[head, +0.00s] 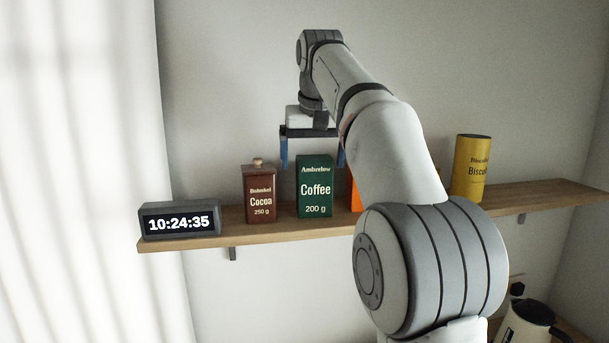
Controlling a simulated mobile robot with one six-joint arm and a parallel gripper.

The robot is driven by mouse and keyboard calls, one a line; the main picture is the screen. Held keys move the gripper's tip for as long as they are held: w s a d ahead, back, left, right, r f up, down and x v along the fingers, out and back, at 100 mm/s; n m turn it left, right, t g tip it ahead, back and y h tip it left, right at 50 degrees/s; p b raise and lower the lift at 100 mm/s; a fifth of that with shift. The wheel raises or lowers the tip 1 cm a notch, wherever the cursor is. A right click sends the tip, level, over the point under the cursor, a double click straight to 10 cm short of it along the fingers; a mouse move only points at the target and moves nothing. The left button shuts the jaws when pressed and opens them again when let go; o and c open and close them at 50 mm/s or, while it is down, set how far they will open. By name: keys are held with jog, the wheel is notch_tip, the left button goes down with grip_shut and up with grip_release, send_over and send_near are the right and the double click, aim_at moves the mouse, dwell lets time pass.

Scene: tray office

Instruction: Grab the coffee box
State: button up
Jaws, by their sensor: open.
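I cannot tell whether the fingers are level with the box in depth. The jaws hold nothing.
A brown cocoa tin (260,194) stands close left of the coffee box, and an orange item (353,192) close right, partly hidden by my arm. A digital clock (180,220) sits at the shelf's left end. A yellow biscuit tin (470,168) stands farther right. A kettle (528,325) is below.

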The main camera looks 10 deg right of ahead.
aim_at(314, 177)
jog(key=shift+w+r, duration=0.25)
jog(key=shift+r, duration=0.35)
jog(key=x, duration=0.7)
jog(key=shift+w+d+f, duration=0.25)
jog(key=shift+d, duration=0.15)
jog(key=c, duration=1.2)
